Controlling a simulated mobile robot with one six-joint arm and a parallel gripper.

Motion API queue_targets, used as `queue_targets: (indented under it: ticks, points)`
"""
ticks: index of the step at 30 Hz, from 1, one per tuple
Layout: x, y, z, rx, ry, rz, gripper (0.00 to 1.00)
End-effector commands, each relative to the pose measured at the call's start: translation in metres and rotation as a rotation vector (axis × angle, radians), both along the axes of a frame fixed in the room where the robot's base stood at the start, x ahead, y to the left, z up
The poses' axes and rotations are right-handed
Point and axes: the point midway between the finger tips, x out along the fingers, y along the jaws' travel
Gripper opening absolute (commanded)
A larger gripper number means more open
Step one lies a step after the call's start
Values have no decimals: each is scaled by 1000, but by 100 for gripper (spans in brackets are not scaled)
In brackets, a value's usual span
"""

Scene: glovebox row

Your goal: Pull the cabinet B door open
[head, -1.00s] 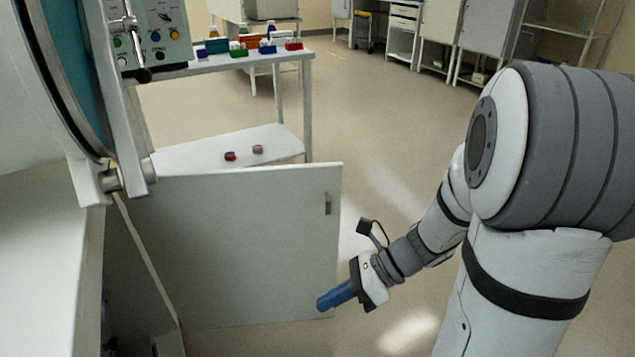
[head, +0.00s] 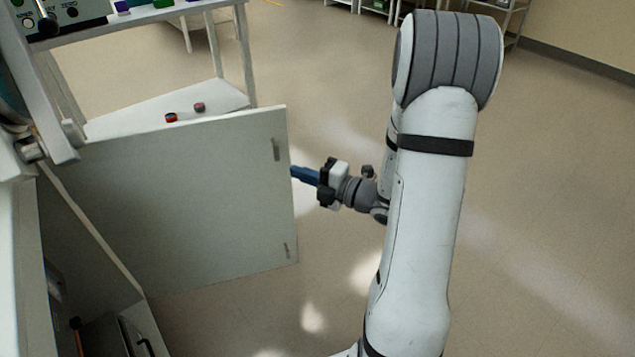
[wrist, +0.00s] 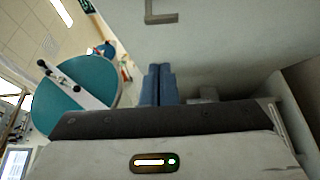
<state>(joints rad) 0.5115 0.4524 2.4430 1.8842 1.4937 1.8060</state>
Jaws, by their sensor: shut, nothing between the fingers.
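The cabinet door (head: 180,205) stands swung open from its hinge side at the left, a pale panel with a small handle (head: 276,149) near its upper right corner. The door fills the upper right of the wrist view (wrist: 220,55), where the handle shows as an L-shaped bar (wrist: 160,14). Behind the door at lower left is the dark cabinet interior (head: 85,290). My gripper (head: 295,172) is shut and empty, its blue fingers pointing left at the door's free edge, just below handle height. Whether the fingertips touch the door cannot be told.
A white shelf cart (head: 165,112) with small coloured items stands behind the door. A round teal glovebox door (wrist: 75,100) with a white bar shows at left in the wrist view. The floor (head: 530,190) to the right of my arm is clear.

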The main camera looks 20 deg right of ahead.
Motion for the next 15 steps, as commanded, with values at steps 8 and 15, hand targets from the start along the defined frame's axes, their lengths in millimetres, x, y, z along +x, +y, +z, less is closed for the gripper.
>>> queue_targets:
  ticks: [8, 15]
  points:
    - [41, 23, -3, -2, -3, 2, 0]
    - [63, 21, -1, 0, -1, 0, 0]
